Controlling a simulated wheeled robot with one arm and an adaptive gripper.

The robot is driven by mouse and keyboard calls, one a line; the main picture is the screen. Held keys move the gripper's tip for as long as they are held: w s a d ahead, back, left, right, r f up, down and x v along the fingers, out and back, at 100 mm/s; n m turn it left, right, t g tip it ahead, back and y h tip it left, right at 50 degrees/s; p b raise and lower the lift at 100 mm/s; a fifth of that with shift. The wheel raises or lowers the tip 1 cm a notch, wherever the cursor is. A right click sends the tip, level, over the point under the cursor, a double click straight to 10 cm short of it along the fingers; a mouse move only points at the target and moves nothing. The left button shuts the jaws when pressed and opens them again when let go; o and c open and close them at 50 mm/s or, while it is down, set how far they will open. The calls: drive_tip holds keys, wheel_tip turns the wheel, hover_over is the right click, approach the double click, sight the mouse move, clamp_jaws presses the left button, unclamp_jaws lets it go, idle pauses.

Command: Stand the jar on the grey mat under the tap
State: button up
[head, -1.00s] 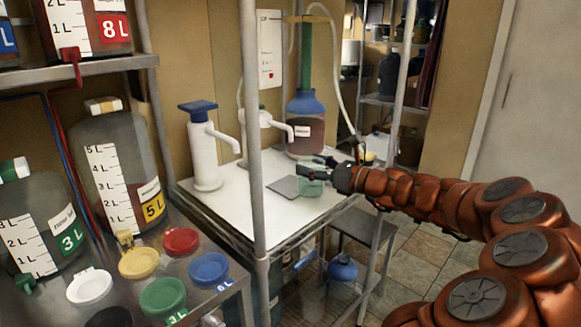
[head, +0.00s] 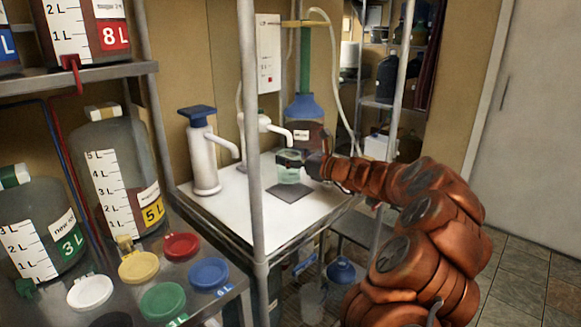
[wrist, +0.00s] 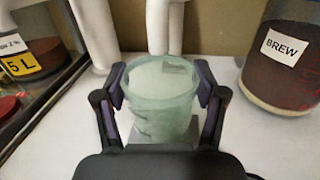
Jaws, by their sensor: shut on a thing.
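The jar (head: 289,174) is a pale green, see-through vessel, upright. My gripper (head: 291,158) is shut on its upper part, with one finger on each side of the jar (wrist: 160,105) in the wrist view. The grey mat (head: 290,194) lies flat on the white table, and the jar's base shows at or above its back part. I cannot tell whether the base touches the mat. The white tap (head: 270,128) has its spout close behind and above the jar; in the wrist view the spout (wrist: 165,28) comes down just beyond the rim.
A white pump dispenser (head: 205,160) with a blue top stands left of the tap. A large BREW bottle (head: 307,112) stands close behind, to the right in the wrist view (wrist: 287,60). A metal post (head: 253,150) rises at the table's front. The table front (head: 245,210) is clear.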

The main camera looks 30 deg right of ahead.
drive_tip(key=shift+f, duration=1.65)
drive_tip(key=o, duration=1.3)
drive_tip(key=shift+f, duration=0.15)
drive_tip(key=shift+c, duration=0.2)
drive_tip(key=shift+s+d, duration=0.1)
drive_tip(key=shift+s, duration=0.05)
drive_tip(key=v, duration=1.1)
drive_tip(key=shift+s+d+b, duration=0.1)
drive_tip(key=shift+s+b, duration=0.2)
drive_tip(key=shift+s, duration=0.05)
